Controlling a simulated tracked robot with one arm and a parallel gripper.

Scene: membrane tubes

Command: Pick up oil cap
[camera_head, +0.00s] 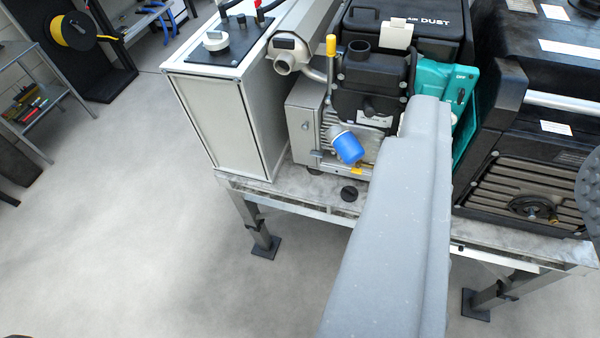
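A small round black cap (349,193), which looks like the oil cap, lies on the metal bench top (315,187). It sits near the bench's front edge, below a blue oil filter (347,146) on the engine (372,85). The cap is in the open, just left of my grey arm link, which crosses the lower middle of the view. My gripper's fingers do not show.
A white cabinet (215,120) stands left of the engine on the bench. A teal part (463,85) and large black machines (525,130) fill the right side. A shelf (35,95) stands far left. The floor (130,240) in front is clear.

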